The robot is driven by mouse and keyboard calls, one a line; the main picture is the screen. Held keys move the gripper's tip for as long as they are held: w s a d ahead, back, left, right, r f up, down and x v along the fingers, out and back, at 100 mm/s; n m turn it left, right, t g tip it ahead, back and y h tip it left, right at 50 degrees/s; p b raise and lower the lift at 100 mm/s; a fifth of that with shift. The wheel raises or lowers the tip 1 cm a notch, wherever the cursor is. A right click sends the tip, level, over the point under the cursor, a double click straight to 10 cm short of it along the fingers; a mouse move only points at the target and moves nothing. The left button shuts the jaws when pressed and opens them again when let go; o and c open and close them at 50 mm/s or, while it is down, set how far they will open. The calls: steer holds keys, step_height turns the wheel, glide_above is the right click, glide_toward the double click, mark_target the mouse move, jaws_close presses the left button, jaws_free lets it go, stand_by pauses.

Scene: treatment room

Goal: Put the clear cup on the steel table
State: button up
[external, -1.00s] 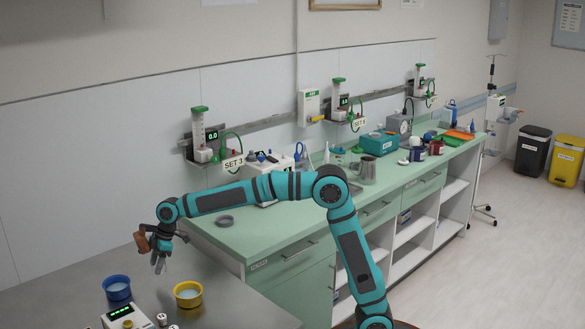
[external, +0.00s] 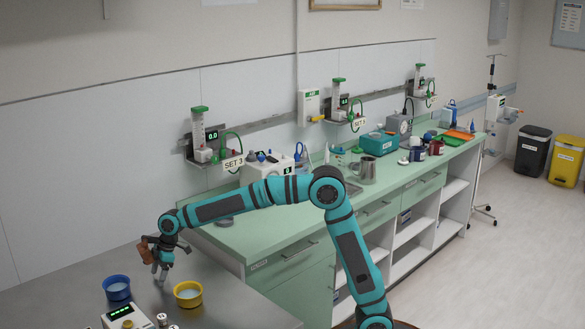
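The steel table (external: 232,302) is the grey surface at the lower left, beside the green counter. My gripper (external: 161,274) points down just above this table, behind and between the blue bowl and the yellow bowl. Something pale grey shows at its fingertips, but it is too small to tell whether it is the clear cup or only the fingers. I cannot make out the clear cup for certain anywhere. A brown part (external: 147,251) shows at the left side of the gripper; I cannot tell whether it belongs to it.
The blue bowl (external: 117,288), the yellow bowl (external: 188,294) and a white device with a green display (external: 124,316) stand on the steel table. The green counter (external: 290,232) holds a steel jug (external: 368,171) and several other items. The table's right part is clear.

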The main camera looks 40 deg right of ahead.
steer(key=v, duration=1.2)
steer(key=shift+r, duration=0.15)
steer(key=s+d+r+m+t, duration=0.1)
steer(key=d+r+m+t, duration=0.25)
steer(key=d, duration=0.75)
steer(key=s+d+r+m+t, duration=0.15)
steer(key=d+r, duration=0.35)
steer(key=d, duration=0.6)
steer(key=d+r+m+t, duration=0.3)
steer(key=d+r, duration=0.1)
steer(key=d, duration=0.7)
steer(key=s+d+r+m+t+h, duration=0.1)
steer(key=s+d+m+t+h, duration=0.3)
steer(key=s+d, duration=1.5)
steer(key=d+m+t, duration=0.2)
steer(key=m+t, duration=0.1)
steer(key=t, duration=0.1)
steer(key=shift+s+r, duration=0.3)
steer(key=shift+s, duration=0.1)
